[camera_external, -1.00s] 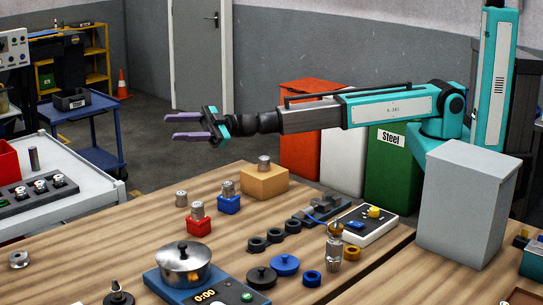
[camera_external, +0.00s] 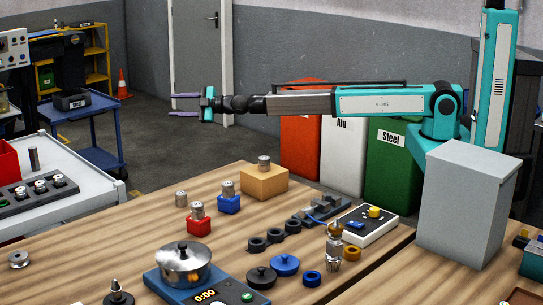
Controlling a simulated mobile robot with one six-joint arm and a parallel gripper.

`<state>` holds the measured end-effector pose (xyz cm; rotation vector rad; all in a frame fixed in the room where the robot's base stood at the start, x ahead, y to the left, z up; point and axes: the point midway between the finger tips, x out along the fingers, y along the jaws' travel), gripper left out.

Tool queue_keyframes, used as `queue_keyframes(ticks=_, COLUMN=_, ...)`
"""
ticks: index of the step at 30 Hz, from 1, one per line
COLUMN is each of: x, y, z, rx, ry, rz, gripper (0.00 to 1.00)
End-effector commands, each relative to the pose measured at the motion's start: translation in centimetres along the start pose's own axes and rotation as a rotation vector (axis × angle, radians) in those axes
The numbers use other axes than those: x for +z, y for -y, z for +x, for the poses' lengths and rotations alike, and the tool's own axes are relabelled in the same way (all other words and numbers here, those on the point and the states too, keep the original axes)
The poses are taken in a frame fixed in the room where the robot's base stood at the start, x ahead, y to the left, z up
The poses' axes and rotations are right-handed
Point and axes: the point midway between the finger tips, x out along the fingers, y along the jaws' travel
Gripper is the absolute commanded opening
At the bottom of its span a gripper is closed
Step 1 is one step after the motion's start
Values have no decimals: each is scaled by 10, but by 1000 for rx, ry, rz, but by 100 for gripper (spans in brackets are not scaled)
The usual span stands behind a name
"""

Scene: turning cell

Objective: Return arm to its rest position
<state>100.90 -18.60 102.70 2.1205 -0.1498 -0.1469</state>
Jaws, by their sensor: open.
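My gripper (camera_external: 186,104) is at the end of my arm, which reaches out to the left, nearly level, high above the wooden table (camera_external: 130,235). Its two purple fingers are spread apart, one above the other, with nothing between them. The gripper touches nothing and appears in front of the grey door and floor. My arm's base end is at the right, by the teal column.
The table below holds a pot on a scale (camera_external: 183,264), a red block (camera_external: 198,226), a blue block (camera_external: 228,204), a wooden block (camera_external: 264,182) and black rings. A grey box (camera_external: 466,205) stands at right. Bins (camera_external: 392,165) stand behind my arm.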

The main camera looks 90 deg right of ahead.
Motion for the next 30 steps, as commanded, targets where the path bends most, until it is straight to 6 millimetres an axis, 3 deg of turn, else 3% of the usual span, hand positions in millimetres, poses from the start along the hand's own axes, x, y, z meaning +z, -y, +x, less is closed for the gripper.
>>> queue_keyframes(ticks=1, x=27, y=-9, z=2, rx=2, ry=45, rz=-19, gripper=46)
queue_keyframes(ticks=9, x=159, y=-42, z=-7, rx=-38, ry=267, rz=-130, gripper=46)
queue_keyframes(ticks=13, x=219, y=-49, z=-20, rx=-86, ry=366, rz=-168, gripper=46)
queue_keyframes(ticks=17, x=271, y=-42, z=-38, rx=-153, ry=452, rz=-185, gripper=46)
queue_keyframes(ticks=21, x=313, y=-14, z=-63, rx=-247, ry=527, rz=-168, gripper=46)
queue_keyframes(ticks=24, x=329, y=20, z=-83, rx=-318, ry=567, rz=-133, gripper=46)
queue_keyframes(ticks=30, x=336, y=102, z=-124, rx=-452, ry=634, rz=-29, gripper=46)
